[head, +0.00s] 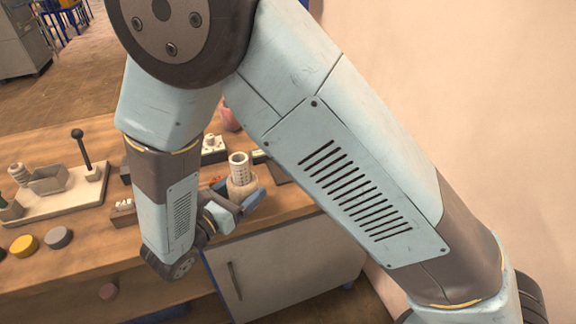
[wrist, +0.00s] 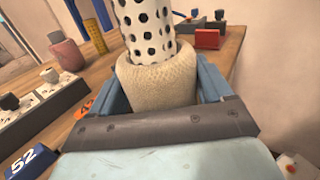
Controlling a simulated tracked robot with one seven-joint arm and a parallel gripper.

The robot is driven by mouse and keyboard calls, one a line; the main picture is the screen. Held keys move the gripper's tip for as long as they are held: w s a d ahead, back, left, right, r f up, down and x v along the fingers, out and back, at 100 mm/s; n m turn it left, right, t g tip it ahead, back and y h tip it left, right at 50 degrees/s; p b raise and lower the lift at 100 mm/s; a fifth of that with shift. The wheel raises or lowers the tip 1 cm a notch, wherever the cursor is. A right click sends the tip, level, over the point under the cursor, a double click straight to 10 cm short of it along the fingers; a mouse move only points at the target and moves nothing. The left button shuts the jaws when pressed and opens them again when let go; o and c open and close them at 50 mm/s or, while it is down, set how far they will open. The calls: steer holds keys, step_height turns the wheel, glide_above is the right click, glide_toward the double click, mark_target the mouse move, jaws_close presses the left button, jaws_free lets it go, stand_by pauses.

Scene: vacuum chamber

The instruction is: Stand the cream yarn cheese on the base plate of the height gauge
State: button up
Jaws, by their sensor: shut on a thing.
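The cream yarn cheese (head: 243,186) is a thick wound ring on a white tube with dark holes. In the wrist view, the cheese (wrist: 157,82) sits between the blue fingers of my gripper (wrist: 158,95), which is shut on it. The perforated tube rises out of its top and looks roughly upright. In the head view, my gripper (head: 240,195) is over the right part of the wooden bench. The underside of the cheese is hidden, so I cannot tell whether it touches anything. I cannot clearly make out the height gauge or its base plate.
A white board with a grey tray (head: 48,180) and a black-knobbed lever (head: 82,148) lies at left on the bench. A pink vase (wrist: 66,52) and a red-and-dark block (wrist: 208,38) stand farther back.

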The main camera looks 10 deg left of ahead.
steer(key=x, duration=1.8)
steer(key=shift+f, duration=0.1)
steer(key=shift+s+f, duration=0.1)
steer(key=shift+f, duration=0.55)
steer(key=o, duration=0.9)
steer(key=shift+f, duration=0.1)
steer(key=v, duration=1.2)
